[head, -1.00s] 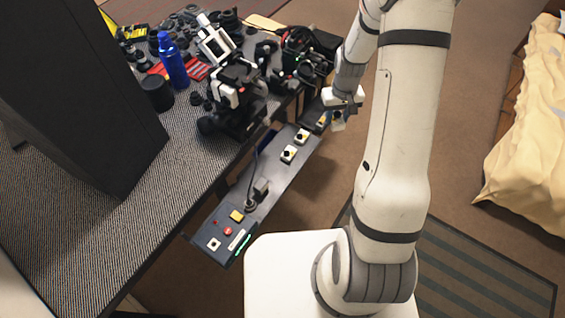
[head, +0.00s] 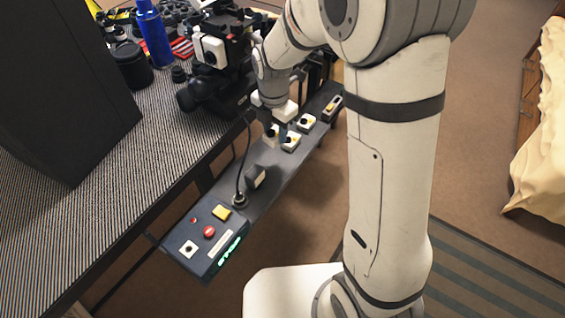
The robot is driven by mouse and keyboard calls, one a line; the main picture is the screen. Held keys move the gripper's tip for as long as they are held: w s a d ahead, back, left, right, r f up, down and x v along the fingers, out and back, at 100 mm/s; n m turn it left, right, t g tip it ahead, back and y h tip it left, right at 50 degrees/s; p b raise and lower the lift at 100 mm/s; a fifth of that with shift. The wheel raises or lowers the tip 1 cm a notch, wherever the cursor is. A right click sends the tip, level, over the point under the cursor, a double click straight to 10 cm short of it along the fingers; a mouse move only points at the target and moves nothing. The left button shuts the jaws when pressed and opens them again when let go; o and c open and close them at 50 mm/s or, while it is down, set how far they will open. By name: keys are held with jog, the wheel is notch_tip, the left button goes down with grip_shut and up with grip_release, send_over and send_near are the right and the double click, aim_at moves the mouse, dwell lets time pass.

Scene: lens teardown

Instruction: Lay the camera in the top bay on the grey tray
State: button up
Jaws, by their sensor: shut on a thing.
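My gripper (head: 271,126) is shut on a small white camera (head: 271,136) with a dark lens. It holds the camera over the far half of a long, narrow grey tray (head: 217,193), beside the table edge. I cannot tell whether the held camera touches the tray. Two similar small white blocks with dark round tops and yellow marks sit on the tray to the right, a nearer one (head: 290,142) and a farther one (head: 306,122). A darker piece (head: 332,107) lies at the tray's far end. My arm and gripper hide part of the far area; no bay is clearly distinguishable.
A control box (head: 207,243) with buttons and a green display is at the tray's near end. The patterned table (head: 92,215) carries a black camera rig (head: 207,94), a blue bottle (head: 153,36) and a black cylinder (head: 132,66).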

aim_at(273, 164)
jog(key=shift+s+a+f+n, duration=0.15)
jog(key=shift+a+f+n, duration=0.15)
jog(key=shift+f+n, duration=0.15)
jog(key=shift+a+f+n+b, duration=0.1)
jog(key=shift+f+n+b, duration=0.15)
jog(key=shift+b, duration=0.1)
notch_tip(273, 164, down, 9)
jog(key=shift+f+b, duration=0.2)
jog(key=shift+b, duration=0.9)
jog(key=shift+r, duration=0.1)
jog(key=o, duration=1)
